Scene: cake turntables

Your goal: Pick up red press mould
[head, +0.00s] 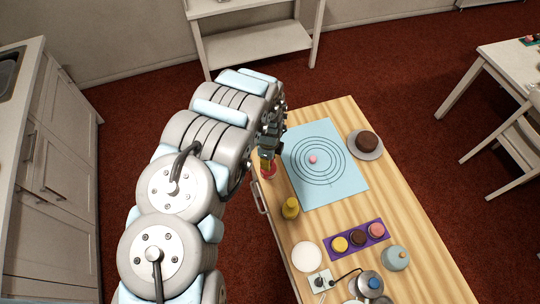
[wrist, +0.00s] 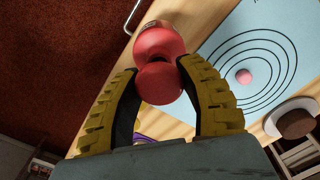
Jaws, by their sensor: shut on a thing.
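The red press mould (wrist: 160,42) shows in the wrist view as a rounded red body with a round knob. My gripper (wrist: 158,70) has its two yellow-ridged fingers closed on either side of the knob. In the head view, my gripper (head: 267,153) points down near the table's left edge, with part of the red mould (head: 268,173) showing below it. Fingers and arm hide the rest of the mould there. I cannot tell whether the mould touches the table.
A blue mat (head: 335,193) with circles and a pink ball (head: 313,159) lies right of my gripper. A yellow bottle-shaped thing (head: 291,209) stands nearer. A brown cake on a plate (head: 380,151), a purple tray (head: 368,247) and a white disc (head: 307,256) occupy the wooden table (head: 435,283).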

